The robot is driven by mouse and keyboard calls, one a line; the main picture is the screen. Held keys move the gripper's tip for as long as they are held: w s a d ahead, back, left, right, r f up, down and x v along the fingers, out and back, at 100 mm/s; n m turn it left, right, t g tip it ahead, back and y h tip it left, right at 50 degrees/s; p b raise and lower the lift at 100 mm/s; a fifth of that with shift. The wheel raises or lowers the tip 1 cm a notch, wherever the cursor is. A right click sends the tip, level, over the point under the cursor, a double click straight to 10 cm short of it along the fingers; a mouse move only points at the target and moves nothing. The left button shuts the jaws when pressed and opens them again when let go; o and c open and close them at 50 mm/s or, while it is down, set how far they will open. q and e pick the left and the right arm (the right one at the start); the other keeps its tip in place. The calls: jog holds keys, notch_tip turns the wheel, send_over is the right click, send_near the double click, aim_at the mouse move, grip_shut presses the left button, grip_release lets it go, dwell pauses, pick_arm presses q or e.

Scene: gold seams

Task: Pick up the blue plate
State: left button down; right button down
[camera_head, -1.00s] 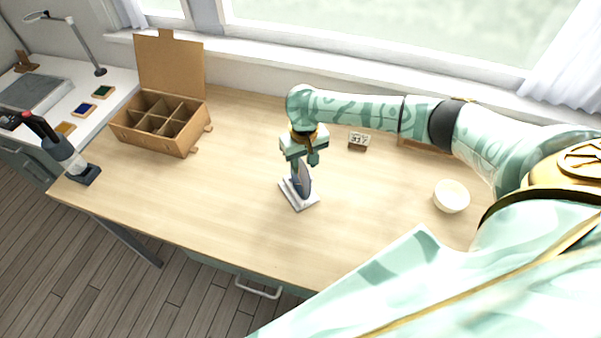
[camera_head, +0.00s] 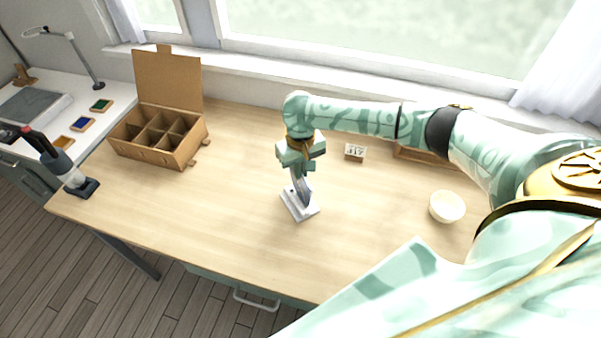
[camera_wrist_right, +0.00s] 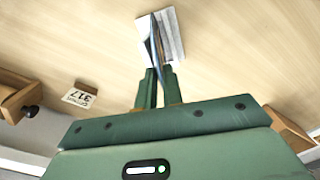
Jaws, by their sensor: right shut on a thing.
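The blue plate (camera_head: 303,190) stands on edge at the white stand (camera_head: 306,214), near the middle of the wooden table. My right gripper (camera_head: 300,174) is above the stand with its fingers shut on the plate's upper edge. In the right wrist view, the plate (camera_wrist_right: 155,45) shows nearly edge-on between the fingertips of my right gripper (camera_wrist_right: 157,75), with the stand (camera_wrist_right: 174,40) just beyond. I cannot tell whether the plate's lower edge still touches the stand.
A divided cardboard box (camera_head: 150,155) with its lid raised stands at the back left. The table's front middle is clear.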

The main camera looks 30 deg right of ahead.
jog(key=s+a+r+p, duration=0.6)
jog(key=s+a+r, duration=0.3)
jog(key=s+r, duration=0.1)
jog(key=shift+s+r, duration=0.25)
jog(key=shift+s, duration=0.15)
jog(key=shift+a, duration=0.1)
